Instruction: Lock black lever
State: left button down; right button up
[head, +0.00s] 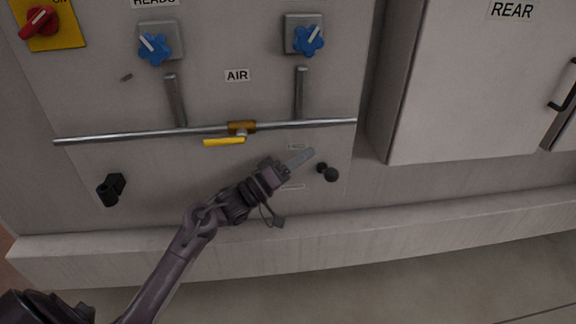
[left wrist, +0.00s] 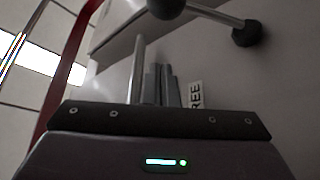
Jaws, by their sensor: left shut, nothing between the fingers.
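The black lever (head: 331,174) is a short arm with a round ball knob, mounted low on the grey machine panel, right of centre. In the head view its knob points down and to the right. My left gripper (head: 307,157) is just left of and slightly above the lever, its fingers shut and empty. In the left wrist view the gripper fingers (left wrist: 162,86) are together, and the lever's black knob (left wrist: 166,6) is beyond them at the top edge, with its rod running right to a black hub (left wrist: 246,33). No contact with the lever is visible. My right gripper is out of view.
A horizontal pipe with a yellow-handled valve (head: 224,142) crosses the panel above. A black fitting (head: 111,189) is at lower left. Small labels flank my gripper; one reads "REE" in the wrist view (left wrist: 195,95). A pale ledge (head: 400,236) juts out below.

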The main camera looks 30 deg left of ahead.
aim_at(329, 175)
pick_arm(q)
jog(key=x, duration=0.3)
jog(key=shift+w+d+r, duration=0.1)
jog(key=shift+w+r, duration=0.05)
jog(key=shift+r, duration=0.05)
jog(key=shift+s+d+f+p, duration=0.3)
jog(key=shift+s+d+f, duration=0.25)
jog(key=shift+f, duration=0.25)
jog(key=shift+s+d+f+p, duration=0.3)
jog(key=shift+s+d+f, duration=0.25)
jog(key=shift+f, duration=0.25)
jog(key=shift+s, duration=0.1)
